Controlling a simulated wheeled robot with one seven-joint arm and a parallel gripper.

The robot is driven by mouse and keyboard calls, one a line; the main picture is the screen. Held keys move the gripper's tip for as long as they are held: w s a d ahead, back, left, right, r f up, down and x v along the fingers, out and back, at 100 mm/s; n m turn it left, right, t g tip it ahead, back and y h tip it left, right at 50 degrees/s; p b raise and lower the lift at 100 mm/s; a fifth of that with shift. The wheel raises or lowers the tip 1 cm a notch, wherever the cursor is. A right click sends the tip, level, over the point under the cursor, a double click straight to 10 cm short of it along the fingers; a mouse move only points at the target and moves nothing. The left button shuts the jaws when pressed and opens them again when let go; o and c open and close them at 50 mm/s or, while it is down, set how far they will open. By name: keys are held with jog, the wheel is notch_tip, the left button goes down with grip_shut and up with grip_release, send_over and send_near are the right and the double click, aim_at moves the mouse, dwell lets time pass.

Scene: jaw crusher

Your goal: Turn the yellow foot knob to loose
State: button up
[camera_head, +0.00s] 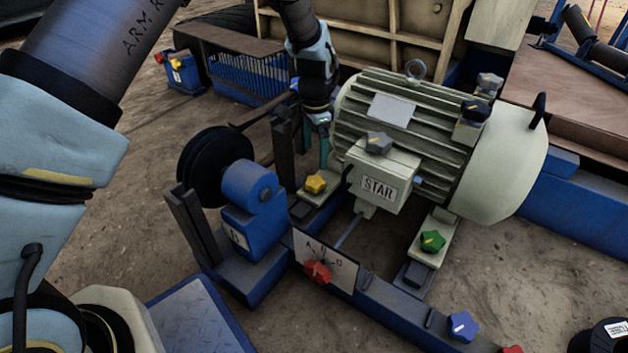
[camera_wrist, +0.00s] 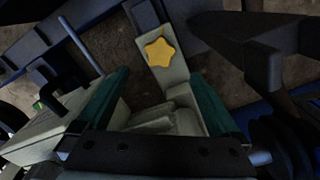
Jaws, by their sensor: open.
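The yellow foot knob (camera_head: 315,184) is a star-shaped knob on a pale motor foot, left of the grey-green motor (camera_head: 405,120). In the wrist view the yellow knob (camera_wrist: 159,51) lies ahead of the fingers, at the upper middle. My gripper (camera_head: 315,150) hangs just above and behind the knob in the head view, beside the motor. In the wrist view my gripper (camera_wrist: 163,92) has its two teal fingers wide apart, with nothing held between them. The fingers look apart from the knob. No loose or tight marking is readable at the knob.
A box marked STAR (camera_head: 378,187) sits close right of the yellow knob. A black pulley wheel (camera_head: 213,167) and blue housing (camera_head: 254,207) stand to the left. A green knob (camera_head: 432,241), a red knob (camera_head: 317,272) and a blue knob (camera_head: 462,326) are nearer the front.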

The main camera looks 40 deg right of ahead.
aim_at(315, 181)
notch_tip(315, 181, down, 10)
jog(key=b, duration=0.4)
jog(key=shift+c, duration=0.2)
jog(key=c, duration=1.3)
jog(key=shift+r, duration=0.1)
jog(key=shift+c, duration=0.2)
